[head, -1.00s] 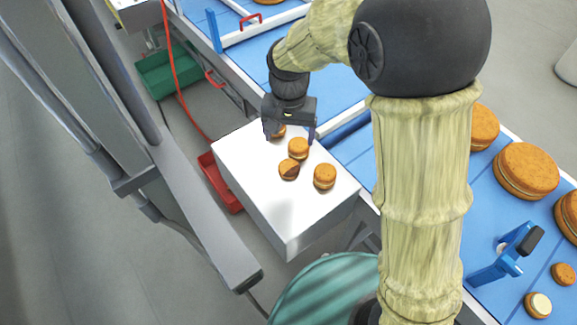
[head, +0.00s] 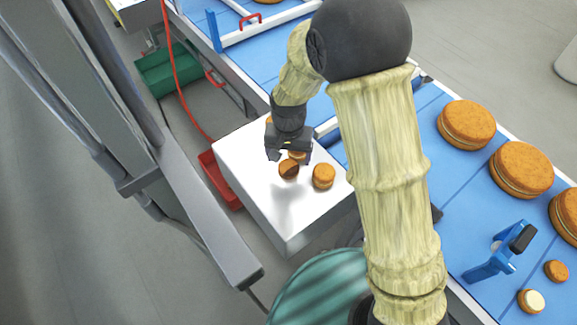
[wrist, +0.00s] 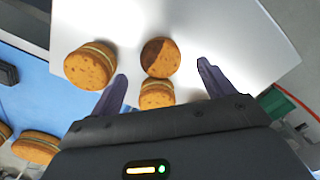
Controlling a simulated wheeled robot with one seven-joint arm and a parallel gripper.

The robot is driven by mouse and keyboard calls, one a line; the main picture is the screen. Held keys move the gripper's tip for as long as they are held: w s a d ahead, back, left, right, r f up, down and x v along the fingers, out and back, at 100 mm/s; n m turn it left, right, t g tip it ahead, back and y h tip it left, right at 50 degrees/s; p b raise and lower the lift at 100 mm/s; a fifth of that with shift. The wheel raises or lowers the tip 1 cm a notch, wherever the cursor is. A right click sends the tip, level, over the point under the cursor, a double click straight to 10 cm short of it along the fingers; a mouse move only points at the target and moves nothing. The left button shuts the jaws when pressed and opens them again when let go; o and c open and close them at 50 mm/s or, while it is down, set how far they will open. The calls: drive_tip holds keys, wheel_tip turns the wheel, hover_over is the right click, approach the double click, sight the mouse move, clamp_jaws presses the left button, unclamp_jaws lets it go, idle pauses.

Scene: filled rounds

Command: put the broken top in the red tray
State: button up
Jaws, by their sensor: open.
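A round with a dark brown patch over part of its orange-brown top, the one that looks broken, sits on the white block's top (head: 245,165). This patched round (head: 288,169) also shows in the wrist view (wrist: 161,57), ahead of and between my fingertips. My gripper (head: 289,159) is open and empty above the block; its fingers (wrist: 162,72) spread on either side in the wrist view. A plain round (wrist: 157,94) lies just behind the patched one, close to it. The red tray (head: 219,183) is low beside the block's left side, partly hidden by it.
Another plain round (head: 323,176) stands right of the patched one; one more is mostly hidden behind my wrist. A green bin (head: 168,72) and an orange-red hose (head: 180,90) are at the back left. The blue conveyor (head: 440,185) with large rounds runs along the right.

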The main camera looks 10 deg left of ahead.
sight(288, 166)
drive_tip(key=shift+a+f+p, duration=0.1)
drive_tip(key=shift+f+p, duration=0.5)
drive_tip(key=shift+f, duration=1.55)
drive_tip(key=shift+w, duration=0.1)
drive_tip(key=c, duration=0.8)
